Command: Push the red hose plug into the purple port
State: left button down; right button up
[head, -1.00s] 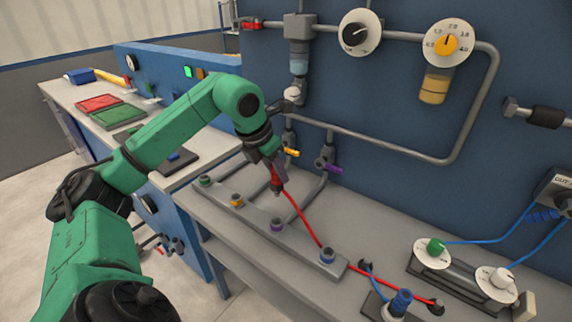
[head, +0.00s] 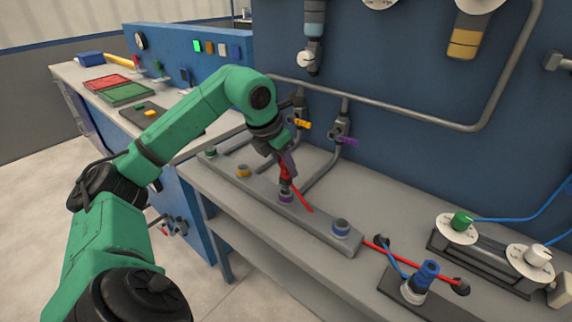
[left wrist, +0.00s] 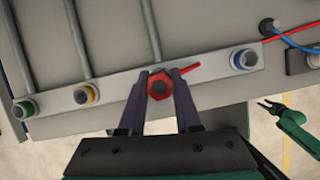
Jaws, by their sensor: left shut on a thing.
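My left gripper (head: 286,168) points down and is shut on the red hose plug (head: 285,184). The plug is upright over the purple port (head: 286,198), its lower end at the port's top; I cannot tell how far in it is. In the left wrist view the plug (left wrist: 158,86) sits between the two fingers (left wrist: 160,90) and hides the purple port. The red hose (head: 302,203) trails off to the right. My right gripper (left wrist: 270,105) shows at the right of the left wrist view, its fingers apart and empty, away from the rail.
The grey rail (head: 318,228) also bears green (head: 210,153), yellow (head: 243,171) and blue (head: 341,229) ports. Grey pipes with a yellow valve (head: 302,124) and a purple valve (head: 347,141) stand behind. A blue plug (head: 427,272) stands at the front right.

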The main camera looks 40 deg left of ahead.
aim_at(286, 175)
pick_arm(q)
jog(key=shift+f+b, duration=0.55)
jog(key=shift+f, duration=0.15)
dwell(0.5)
jog(key=shift+f+b, duration=0.35)
jog(key=shift+f, duration=0.05)
jog(key=shift+f+b, duration=0.5)
jog(key=c, duration=0.5)
grip_release()
